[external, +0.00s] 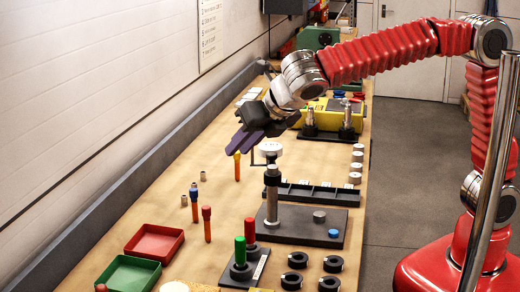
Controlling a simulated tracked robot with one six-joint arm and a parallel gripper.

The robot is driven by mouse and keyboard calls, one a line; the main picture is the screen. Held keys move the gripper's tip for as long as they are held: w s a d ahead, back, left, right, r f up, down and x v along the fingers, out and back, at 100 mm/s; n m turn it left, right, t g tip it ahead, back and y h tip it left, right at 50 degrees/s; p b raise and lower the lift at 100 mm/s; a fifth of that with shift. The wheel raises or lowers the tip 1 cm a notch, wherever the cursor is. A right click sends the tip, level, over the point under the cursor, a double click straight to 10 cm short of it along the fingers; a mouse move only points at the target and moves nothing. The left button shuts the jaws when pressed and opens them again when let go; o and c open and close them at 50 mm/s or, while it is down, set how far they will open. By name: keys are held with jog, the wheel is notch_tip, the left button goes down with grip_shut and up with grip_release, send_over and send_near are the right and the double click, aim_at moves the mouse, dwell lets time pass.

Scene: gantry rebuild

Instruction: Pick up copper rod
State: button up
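Several thin upright copper-orange rods stand on the wooden bench: one with a yellow top (237,168), one with a blue top (195,210) and one with a red top (207,228). I cannot tell which of them is the copper rod. My gripper (245,143), with dark purple fingers, is above the bench, just above the yellow-topped rod in the picture. It appears apart from the rods. The gap between its fingertips is not clear, and I see nothing held in it.
A red tray (155,243) and a green tray (128,275) lie at the front left. A dark plate (297,233) with a metal post (272,200) is right of the rods. Black rings (292,281) and green and red handles (240,250) stand in front. A wall runs along the left.

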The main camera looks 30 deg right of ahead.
jog(key=s+a+f+n+y, duration=0.1)
jog(key=s+a+n, duration=0.25)
jog(key=a, duration=0.25)
send_near(211, 214)
jog(key=f, duration=0.1)
jog(key=shift+w+a, duration=0.15)
jog(key=shift+w, duration=0.2)
jog(key=shift+w+f, duration=0.1)
jog(key=shift+x, duration=4)
jog(key=shift+x, duration=2.8)
jog(key=shift+c, duration=0.4)
